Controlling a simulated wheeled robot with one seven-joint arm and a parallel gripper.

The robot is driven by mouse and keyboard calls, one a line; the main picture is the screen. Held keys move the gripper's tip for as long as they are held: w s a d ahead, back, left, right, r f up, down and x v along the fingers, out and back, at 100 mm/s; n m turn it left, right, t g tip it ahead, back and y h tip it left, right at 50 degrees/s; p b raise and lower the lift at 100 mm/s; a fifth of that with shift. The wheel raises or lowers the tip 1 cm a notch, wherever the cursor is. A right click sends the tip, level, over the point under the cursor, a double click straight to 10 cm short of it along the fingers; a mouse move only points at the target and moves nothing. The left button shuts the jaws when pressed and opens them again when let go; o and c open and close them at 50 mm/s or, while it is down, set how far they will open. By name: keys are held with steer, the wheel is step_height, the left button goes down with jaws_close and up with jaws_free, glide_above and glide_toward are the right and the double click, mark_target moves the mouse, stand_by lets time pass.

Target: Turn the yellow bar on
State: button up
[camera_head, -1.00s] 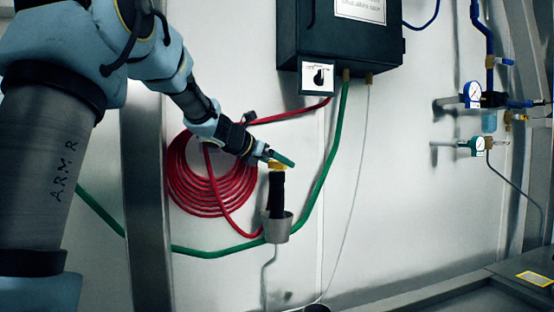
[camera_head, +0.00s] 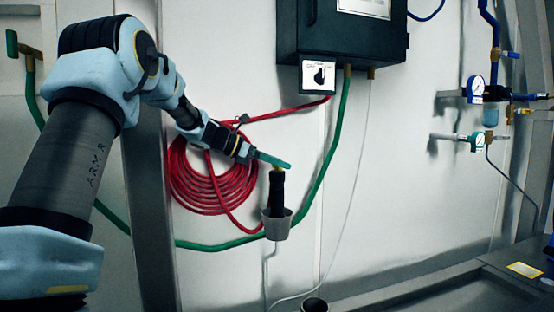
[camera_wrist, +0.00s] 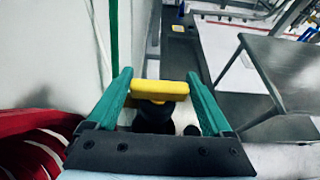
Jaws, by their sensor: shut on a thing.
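The yellow bar (camera_wrist: 163,90) sits across the top of an upright black handle (camera_head: 277,188), whose lower end is in a grey cup-shaped holder (camera_head: 277,226) by the wall. My gripper (camera_wrist: 159,73) has green fingers and is shut on the yellow bar, one finger at each end. In the head view my gripper (camera_head: 286,164) is at the top of the handle, and its green finger hides most of the bar. The black handle shows only in part beneath the bar in the wrist view.
A coiled red hose (camera_head: 205,190) hangs on the wall left of the handle. A green hose (camera_head: 325,180) runs behind it. A black box (camera_head: 340,40) with a switch plate (camera_head: 318,74) is above. Gauges (camera_head: 477,85) and a metal table (camera_head: 450,290) are to the right.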

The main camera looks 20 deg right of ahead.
steer(key=o, duration=1.1)
steer(key=shift+o, duration=0.2)
step_height(320, 180, up, 10)
steer(key=shift+b, duration=0.45)
